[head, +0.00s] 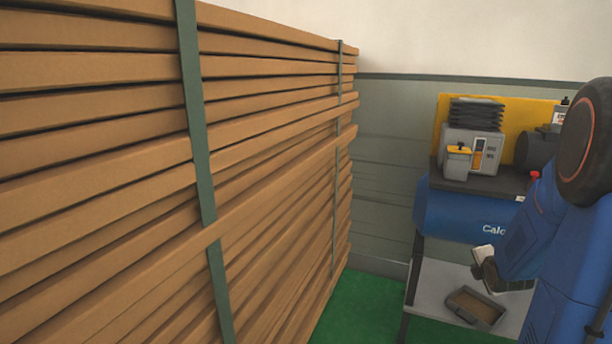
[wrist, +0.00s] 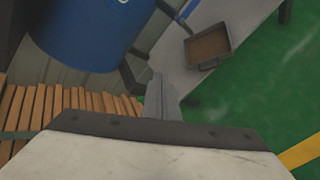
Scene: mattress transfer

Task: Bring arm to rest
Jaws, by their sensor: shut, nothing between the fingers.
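My gripper (head: 482,264) hangs at the right of the head view, at the end of my blue arm, in front of the lower shelf of a work stand. In the wrist view its narrow grey fingers (wrist: 162,99) are together and hold nothing. My arm is folded, with its upper part at the right edge. It hides part of the stand.
A tall strapped stack of brown boards (head: 270,150) fills the left. The stand carries a blue tank (head: 460,213), a grey machine (head: 472,145) and, low down, a shallow tray (head: 476,307). Green floor (head: 355,308) lies between stack and stand.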

